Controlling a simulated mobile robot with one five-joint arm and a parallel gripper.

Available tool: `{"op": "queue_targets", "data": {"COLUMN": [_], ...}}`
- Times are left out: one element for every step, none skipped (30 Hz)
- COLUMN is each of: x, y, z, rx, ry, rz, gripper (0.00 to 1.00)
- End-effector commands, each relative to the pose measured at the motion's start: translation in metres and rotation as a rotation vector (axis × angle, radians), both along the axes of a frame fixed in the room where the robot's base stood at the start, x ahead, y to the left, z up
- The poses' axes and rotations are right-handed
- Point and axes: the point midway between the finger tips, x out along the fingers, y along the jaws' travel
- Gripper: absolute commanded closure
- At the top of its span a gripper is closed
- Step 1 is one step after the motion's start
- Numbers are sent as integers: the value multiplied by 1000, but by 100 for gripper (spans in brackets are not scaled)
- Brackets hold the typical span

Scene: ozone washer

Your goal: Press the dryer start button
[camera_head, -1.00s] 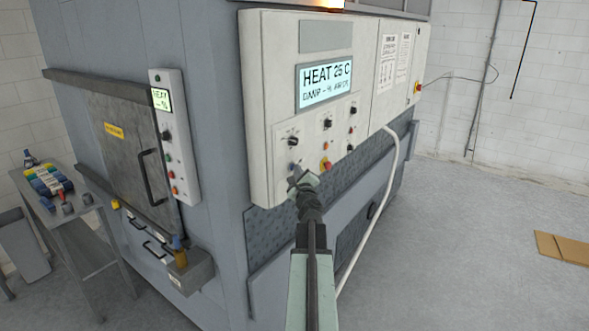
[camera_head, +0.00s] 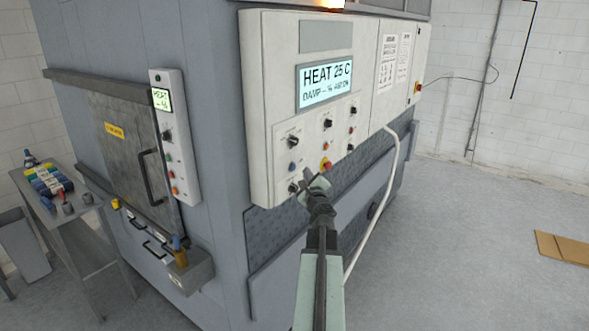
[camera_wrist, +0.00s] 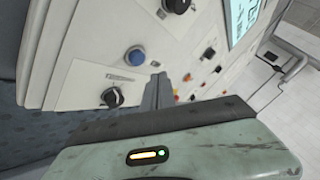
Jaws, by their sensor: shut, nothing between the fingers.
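The white control panel (camera_head: 284,60) on the grey machine has a lit display reading HEAT 25 C (camera_head: 325,83). Below it are black knobs, a blue button (camera_head: 292,167) and a red button on yellow (camera_head: 326,164). I cannot read which control is the dryer start button. My gripper (camera_head: 311,178) is shut and empty in front of the panel's lower part, just right of the lowest black knob (camera_head: 293,188). In the wrist view the closed fingers (camera_wrist: 157,90) stand right of the blue button (camera_wrist: 134,56) and black knob (camera_wrist: 112,97). Contact with the panel cannot be told.
A smaller control box (camera_head: 174,135) sits beside the metal door (camera_head: 125,165) at left. A side table (camera_head: 82,220) with bottles stands further left. A white hose (camera_head: 384,185) hangs from the panel. The floor at right is clear apart from flat cardboard (camera_head: 562,248).

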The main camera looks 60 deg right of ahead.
Motion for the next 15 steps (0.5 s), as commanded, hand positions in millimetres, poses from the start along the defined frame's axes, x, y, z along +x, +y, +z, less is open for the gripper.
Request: {"op": "queue_targets", "data": {"x": [-7,-10,-14,-17,-20,-23,-25,-27,-28,-28,-28,-28,-28,-28,-28], "y": [1,0,0,0,1,1,1,0,0,0,0,0,0,0,0], "z": [0,0,0,0,0,0,0,0,0,0,0,0,0,0,0], "rx": [1,0,-1,-1,-1,0,0,0,0,0,0,1,1,1,1], "ry": [0,0,0,0,1,0,0,0,0,0,0,0,0,0,0], "rz": [-2,-3,-3,-2,-1,-1,-1,-1,-1,-1,-1,-1,-1,-1,-1], "gripper": [100,100,100,100,100,100,100,100,100,100,100,100,100,100,100]}}
